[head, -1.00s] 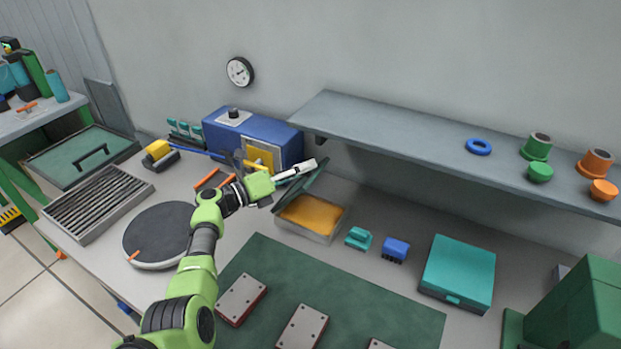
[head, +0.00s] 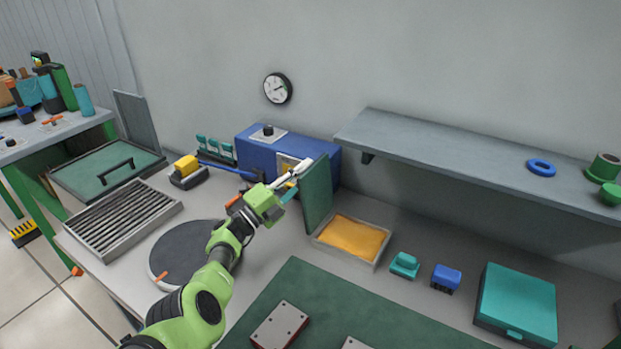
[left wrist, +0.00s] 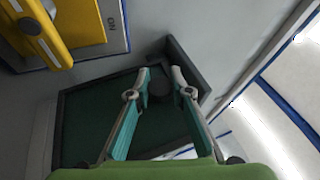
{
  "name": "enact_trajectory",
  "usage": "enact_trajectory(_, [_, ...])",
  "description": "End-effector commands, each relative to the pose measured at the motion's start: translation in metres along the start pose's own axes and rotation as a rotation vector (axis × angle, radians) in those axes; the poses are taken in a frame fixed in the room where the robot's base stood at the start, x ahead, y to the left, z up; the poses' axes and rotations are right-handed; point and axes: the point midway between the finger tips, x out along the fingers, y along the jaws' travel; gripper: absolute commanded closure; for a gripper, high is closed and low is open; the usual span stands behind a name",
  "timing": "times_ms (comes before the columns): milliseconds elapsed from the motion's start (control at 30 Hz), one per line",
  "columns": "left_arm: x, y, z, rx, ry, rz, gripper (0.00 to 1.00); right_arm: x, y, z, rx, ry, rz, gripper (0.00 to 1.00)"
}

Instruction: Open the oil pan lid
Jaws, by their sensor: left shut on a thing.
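The oil pan (head: 377,262) is a shallow grey tray holding yellow-orange oil, on the bench at the middle of the head view. Its dark green lid (head: 318,195) stands nearly upright along the pan's left side, so the oil is exposed. My left gripper (head: 298,170) is at the lid's upper left edge, shut on the lid's dark knob. In the left wrist view the two fingertips (left wrist: 161,76) sit either side of the knob (left wrist: 160,90), with the dark green lid (left wrist: 85,122) behind. The knob is hidden in the head view. My right gripper is not in view.
A blue box (head: 262,152) stands just behind the left gripper. A grey wall shelf (head: 450,160) overhangs the bench to the right. A round dark plate (head: 185,255) lies beside my left arm. Small teal (head: 404,266) and blue (head: 446,279) items sit right of the pan.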

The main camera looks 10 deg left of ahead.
Motion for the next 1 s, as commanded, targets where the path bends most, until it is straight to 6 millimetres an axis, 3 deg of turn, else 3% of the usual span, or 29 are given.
enact_trajectory(667, [-0.0042,0.0037,0.0065,-0.055,-0.021,-0.020,1.00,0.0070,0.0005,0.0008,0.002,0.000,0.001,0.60])
enact_trajectory(700, [-0.0042,0.0038,0.0064,-0.055,-0.021,-0.020,0.75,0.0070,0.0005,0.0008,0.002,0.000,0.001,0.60])
enact_trajectory(767, [-0.0042,0.0038,0.0064,-0.055,-0.021,-0.020,0.62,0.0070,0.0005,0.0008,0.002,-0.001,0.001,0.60])
enact_trajectory(1000, [-0.0039,0.0033,0.0062,-0.055,-0.020,-0.021,0.62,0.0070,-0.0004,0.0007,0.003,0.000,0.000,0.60])
